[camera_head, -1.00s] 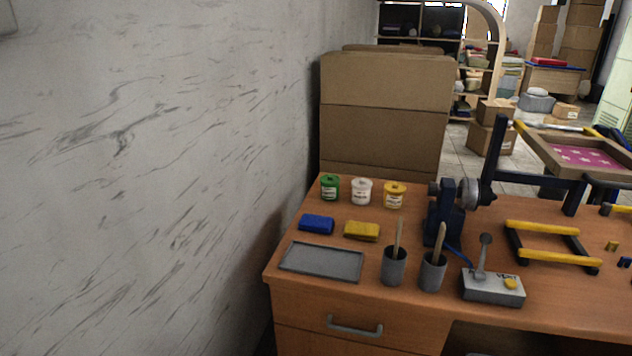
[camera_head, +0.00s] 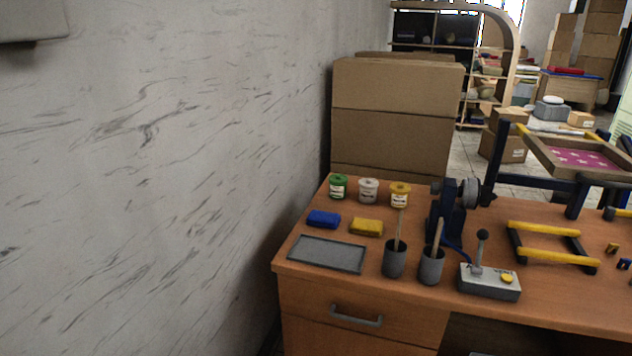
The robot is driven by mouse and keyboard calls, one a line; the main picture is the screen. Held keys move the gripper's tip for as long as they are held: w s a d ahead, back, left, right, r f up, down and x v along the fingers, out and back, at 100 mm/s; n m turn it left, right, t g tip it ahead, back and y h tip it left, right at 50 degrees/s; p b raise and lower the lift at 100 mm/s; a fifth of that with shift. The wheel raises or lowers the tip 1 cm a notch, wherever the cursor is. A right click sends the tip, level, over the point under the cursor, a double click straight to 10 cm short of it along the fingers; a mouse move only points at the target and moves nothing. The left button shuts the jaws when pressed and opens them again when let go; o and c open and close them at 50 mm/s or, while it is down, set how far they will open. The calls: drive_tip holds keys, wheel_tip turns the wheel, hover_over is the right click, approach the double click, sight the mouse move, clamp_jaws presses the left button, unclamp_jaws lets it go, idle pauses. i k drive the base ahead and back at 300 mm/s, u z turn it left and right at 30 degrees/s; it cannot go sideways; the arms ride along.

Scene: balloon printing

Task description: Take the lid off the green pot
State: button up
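The green pot (camera_head: 338,187) stands upright at the back left of the wooden table, with a pale label on its front. Its top is green and looks covered, but it is too small to make out the lid clearly. A white pot (camera_head: 368,190) and a yellow pot (camera_head: 400,195) stand in a row to its right. My gripper is not in view.
On the table (camera_head: 405,330) are a blue block (camera_head: 323,219), a yellow block (camera_head: 366,227), a grey tray (camera_head: 327,254), two grey cups (camera_head: 394,261) with sticks, a lever box (camera_head: 489,282) and a dark press (camera_head: 452,215). Cardboard (camera_head: 392,120) stands behind the pots; a wall is left.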

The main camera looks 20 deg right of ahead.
sight(334, 179)
drive_tip(key=z, duration=0.9)
drive_tip(key=k, duration=0.1)
drive_tip(key=u, duration=2.05)
drive_tip(key=k, duration=1.05)
drive_tip(key=z, duration=0.75)
drive_tip(key=i, duration=1.35)
drive_tip(key=u, duration=0.05)
